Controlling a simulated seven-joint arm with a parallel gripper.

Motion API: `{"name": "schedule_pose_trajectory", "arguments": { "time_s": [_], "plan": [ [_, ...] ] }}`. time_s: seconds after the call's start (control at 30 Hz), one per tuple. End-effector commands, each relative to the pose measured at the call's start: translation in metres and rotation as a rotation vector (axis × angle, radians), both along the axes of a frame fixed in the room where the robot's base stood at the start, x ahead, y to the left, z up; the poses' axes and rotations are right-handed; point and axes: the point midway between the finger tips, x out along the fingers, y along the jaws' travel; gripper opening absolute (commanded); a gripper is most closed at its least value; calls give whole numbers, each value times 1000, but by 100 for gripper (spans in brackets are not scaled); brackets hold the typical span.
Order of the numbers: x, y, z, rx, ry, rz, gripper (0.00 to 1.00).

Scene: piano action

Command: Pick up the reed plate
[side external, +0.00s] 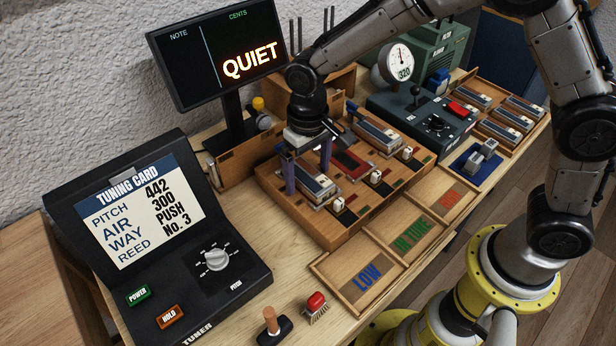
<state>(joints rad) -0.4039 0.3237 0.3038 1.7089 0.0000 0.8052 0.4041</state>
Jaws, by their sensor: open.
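Several silver-and-blue plates that look like reed plates are in view. One reed plate (318,186) lies at the near left of the wooden slotted board (330,238). Another lies on the far part of the same board (378,133), with a dark red slot (350,161) between them. My gripper (307,180) points down over the near-left plate, its two purple fingers apart. One finger shows at the plate's left end and the other behind its far side. Whether they touch the plate cannot be told. The gripper is open, and the hand hides part of the board behind it.
More plates lie in a tray (543,122) at right. The tuner (160,235), monitor (215,55) and dark control box with gauge (425,122) surround the board. A red-topped brush (316,304) lies in front.

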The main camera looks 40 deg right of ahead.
Motion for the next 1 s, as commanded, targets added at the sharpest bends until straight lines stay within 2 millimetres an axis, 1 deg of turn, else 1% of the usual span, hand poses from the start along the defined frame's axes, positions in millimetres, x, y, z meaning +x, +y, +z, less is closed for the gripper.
{"name": "schedule_pose_trajectory", "arguments": {
  "time_s": [0.07,0.2,0.37,0.4,0.57,0.6,0.87,1.0],
  "plan": [
    [0,0,0,0,0,0,98],
    [0,0,0,0,0,0,72],
    [0,0,0,0,0,0,44],
    [0,0,1,0,0,0,36],
    [0,0,1,0,0,0,8],
    [0,0,1,0,0,0,0],
    [1,0,2,1,-2,0,0],
    [1,0,8,1,-3,0,0]
  ]
}}
